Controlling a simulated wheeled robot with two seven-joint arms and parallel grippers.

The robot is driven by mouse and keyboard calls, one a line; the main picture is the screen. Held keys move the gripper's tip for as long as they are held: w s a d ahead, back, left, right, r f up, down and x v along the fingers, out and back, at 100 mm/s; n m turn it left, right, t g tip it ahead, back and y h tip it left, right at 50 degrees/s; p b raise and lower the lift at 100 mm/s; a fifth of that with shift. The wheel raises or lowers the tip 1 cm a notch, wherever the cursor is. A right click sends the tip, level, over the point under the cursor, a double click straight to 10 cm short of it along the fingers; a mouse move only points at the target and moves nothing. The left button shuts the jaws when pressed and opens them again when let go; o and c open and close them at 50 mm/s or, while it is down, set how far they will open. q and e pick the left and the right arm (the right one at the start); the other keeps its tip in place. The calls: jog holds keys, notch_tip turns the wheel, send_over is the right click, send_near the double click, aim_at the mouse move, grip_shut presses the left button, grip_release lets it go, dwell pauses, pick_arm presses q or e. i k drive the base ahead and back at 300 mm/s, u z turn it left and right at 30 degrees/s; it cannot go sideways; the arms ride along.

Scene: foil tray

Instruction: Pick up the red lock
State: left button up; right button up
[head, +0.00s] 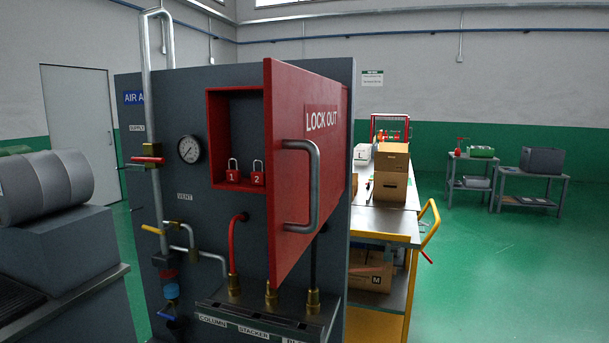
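Two red padlocks with silver shackles stand side by side at the bottom of a red box recessed in the dark panel in the head view. The left red lock (232,172) is marked 1 and the right red lock (257,174) is marked 2. The red box (235,94) is open at the front. Its red door (305,165), lettered LOCK OUT, is swung out on the right, with a grey bar handle (314,185). Neither of my grippers is in the view.
A ledge (265,320) with hose fittings projects below. A cart with cardboard boxes (391,172) stands behind, right. Green floor (480,270) is open at the right.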

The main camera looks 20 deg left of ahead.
aim_at(233, 176)
jog(key=z, duration=0.4)
jog(key=i, duration=0.75)
jog(key=u, duration=1.5)
